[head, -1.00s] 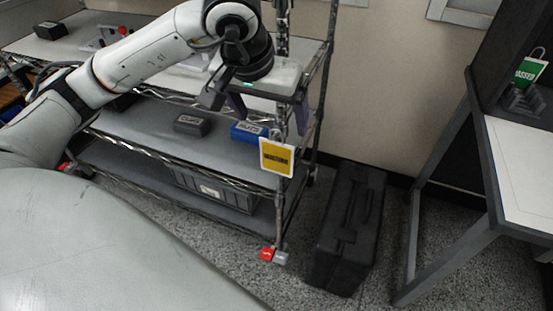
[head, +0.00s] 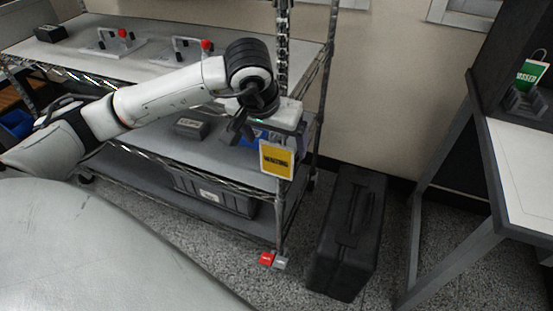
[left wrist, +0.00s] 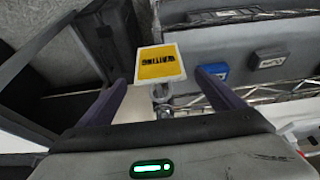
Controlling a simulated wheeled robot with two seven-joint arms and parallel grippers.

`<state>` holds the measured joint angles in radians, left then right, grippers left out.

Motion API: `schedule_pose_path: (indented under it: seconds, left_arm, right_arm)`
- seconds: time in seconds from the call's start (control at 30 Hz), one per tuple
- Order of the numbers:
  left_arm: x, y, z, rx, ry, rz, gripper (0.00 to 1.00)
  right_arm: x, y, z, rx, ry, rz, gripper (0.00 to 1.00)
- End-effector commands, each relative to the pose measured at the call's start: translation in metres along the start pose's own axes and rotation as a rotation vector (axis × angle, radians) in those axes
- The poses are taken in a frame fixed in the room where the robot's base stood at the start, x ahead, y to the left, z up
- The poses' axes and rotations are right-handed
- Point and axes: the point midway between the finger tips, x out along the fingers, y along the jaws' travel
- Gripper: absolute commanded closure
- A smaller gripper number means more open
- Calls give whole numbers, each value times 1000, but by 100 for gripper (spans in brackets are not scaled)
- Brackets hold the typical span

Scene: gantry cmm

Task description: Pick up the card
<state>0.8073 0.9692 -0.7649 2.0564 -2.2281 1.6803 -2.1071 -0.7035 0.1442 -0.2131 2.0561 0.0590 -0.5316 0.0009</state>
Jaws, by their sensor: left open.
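A yellow card (head: 277,160) with a white border and dark lettering hangs at the front corner post of the wire shelf rack. My left gripper (head: 271,138) is open and just above and behind the card in the head view. In the left wrist view the card (left wrist: 160,65) appears between the two purple fingers (left wrist: 162,80), with a visible gap on each side. A ring shows just below the card there. A green card (head: 529,73) hangs at the right by the dark stand. My right gripper is not in view.
The shelf rack (head: 150,150) carries a grey box (head: 191,125), a blue box (head: 252,138) and a dark crate (head: 213,192). A black case (head: 346,232) stands on the floor to its right. Red and grey tags (head: 272,260) are at the post's foot.

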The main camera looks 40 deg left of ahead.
Motion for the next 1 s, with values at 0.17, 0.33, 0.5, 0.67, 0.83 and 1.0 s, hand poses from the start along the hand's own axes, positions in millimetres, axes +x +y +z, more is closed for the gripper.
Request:
schedule_pose_path:
  seconds: [0.17, 0.33, 0.5, 0.67, 0.83, 1.0]
  left_arm:
    - [0, 0, 0, 0, 0, 1, 30]
    - [-1, 0, 0, 0, 0, 1, 59]
    - [-1, 0, 0, -1, 0, 1, 67]
    - [-2, 0, -1, -1, 1, 1, 67]
    - [-12, -2, -4, -5, 2, -1, 67]
    - [-17, -2, 0, -6, 0, -2, 67]
  right_arm:
    - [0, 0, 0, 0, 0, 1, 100]
    - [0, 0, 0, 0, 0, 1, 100]
    - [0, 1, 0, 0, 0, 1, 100]
    - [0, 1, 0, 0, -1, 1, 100]
    - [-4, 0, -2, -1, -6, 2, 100]
    - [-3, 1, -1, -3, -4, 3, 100]
